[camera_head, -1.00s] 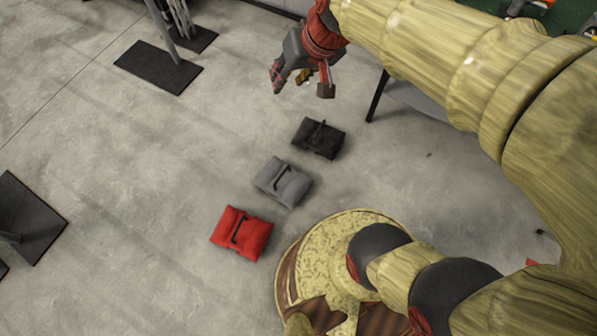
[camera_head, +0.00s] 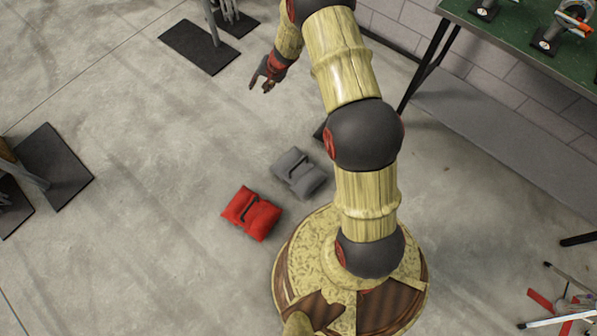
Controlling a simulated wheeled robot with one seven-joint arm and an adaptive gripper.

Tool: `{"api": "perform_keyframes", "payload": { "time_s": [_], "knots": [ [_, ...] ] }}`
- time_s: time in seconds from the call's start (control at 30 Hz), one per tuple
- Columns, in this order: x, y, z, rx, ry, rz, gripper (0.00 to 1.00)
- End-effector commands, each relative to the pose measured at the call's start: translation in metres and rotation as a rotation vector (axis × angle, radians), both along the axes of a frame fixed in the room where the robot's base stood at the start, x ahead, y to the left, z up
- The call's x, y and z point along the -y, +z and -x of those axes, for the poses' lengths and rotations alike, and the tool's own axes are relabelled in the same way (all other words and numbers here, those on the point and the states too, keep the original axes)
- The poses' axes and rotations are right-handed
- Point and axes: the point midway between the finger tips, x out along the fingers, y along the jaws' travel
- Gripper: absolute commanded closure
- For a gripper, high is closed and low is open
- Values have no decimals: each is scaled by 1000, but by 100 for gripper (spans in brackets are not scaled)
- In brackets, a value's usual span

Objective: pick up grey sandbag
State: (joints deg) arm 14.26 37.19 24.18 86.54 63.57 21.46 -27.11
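The grey sandbag (camera_head: 300,174) lies on the concrete floor near the middle of the view, with a dark strap handle on top. My gripper (camera_head: 259,85) is above and beyond it, up and to the left in the picture, clear of the bag. Its fingers look spread with nothing between them. The red sandbag (camera_head: 251,214) lies on the floor just left of and below the grey one. The black sandbag (camera_head: 320,130) is mostly hidden behind my arm; only a small dark edge shows.
A green-topped workbench (camera_head: 480,35) with a grey lower shelf (camera_head: 500,130) stands at right. Black base plates lie at upper left (camera_head: 199,47) and far left (camera_head: 55,168). Red and metal items (camera_head: 565,305) lie at lower right.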

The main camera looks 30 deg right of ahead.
Motion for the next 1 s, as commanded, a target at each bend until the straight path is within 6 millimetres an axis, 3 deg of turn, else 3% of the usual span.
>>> {"api": "perform_keyframes", "payload": {
  "time_s": [0.03,0.17,0.27,0.4,0.5,0.6,0.7,0.83,1.0],
  "knots": [
    [10,-36,3,-25,-39,-6,67],
    [34,-118,14,-75,-142,-12,67],
    [50,-182,33,-119,-220,-12,67],
    [69,-270,74,-189,-328,-5,67],
    [77,-322,107,-236,-393,3,67],
    [82,-362,136,-275,-445,11,67],
    [83,-389,159,-303,-479,16,67],
    [84,-406,173,-321,-501,22,67],
    [83,-423,174,-325,-505,22,67]
  ]
}}
